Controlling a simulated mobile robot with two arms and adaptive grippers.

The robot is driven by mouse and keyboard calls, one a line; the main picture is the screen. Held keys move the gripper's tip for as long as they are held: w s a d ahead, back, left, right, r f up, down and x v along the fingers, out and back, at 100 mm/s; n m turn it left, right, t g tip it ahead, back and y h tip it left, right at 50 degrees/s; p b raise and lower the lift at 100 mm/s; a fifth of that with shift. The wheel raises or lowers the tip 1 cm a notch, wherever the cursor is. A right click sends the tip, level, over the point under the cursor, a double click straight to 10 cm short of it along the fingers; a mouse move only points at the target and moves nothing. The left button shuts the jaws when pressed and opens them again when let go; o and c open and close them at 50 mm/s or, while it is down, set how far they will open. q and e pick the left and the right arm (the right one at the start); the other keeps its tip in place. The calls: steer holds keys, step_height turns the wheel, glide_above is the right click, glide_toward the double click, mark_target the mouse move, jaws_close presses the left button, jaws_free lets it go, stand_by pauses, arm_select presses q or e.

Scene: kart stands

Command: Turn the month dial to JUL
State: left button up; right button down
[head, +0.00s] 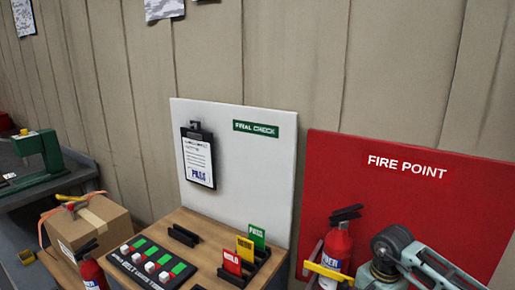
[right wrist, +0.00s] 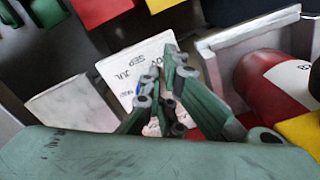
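A white card with month lettering (right wrist: 128,66), including what looks like SEP and JUL, shows in the right wrist view. My right gripper (right wrist: 165,72) is over the card, its green fingers close together and covering part of it. The dial itself and any pointer are mostly hidden, so the set month cannot be read. A small blue patch shows beside the fingers. Whether the fingers grip anything cannot be told. My right arm shows at the lower right of the head view, in front of the red FIRE POINT board (head: 405,190). My left gripper is not in view.
A red extinguisher (head: 337,247) stands before the red board. A red cylinder (right wrist: 275,85) and a grey wall (right wrist: 211,70) lie close right of the gripper. A wooden table (head: 205,225) holds a button panel (head: 150,268) and coloured cards. A cardboard box (head: 90,226) stands left.

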steer(key=shift+w+d+r, duration=0.15)
steer(key=shift+w+d, duration=0.05)
stand_by(0.3)
steer(key=shift+a, duration=0.25)
steer(key=r, duration=0.1)
steer(key=r+p, duration=0.1)
steer(key=r, duration=0.1)
steer(key=r+p, duration=0.1)
steer(key=r, duration=0.1)
steer(key=shift+a, duration=0.25)
steer(key=shift+s+r+p, duration=0.1)
steer(key=shift+r+p, duration=0.3)
steer(key=shift+a+f, duration=0.1)
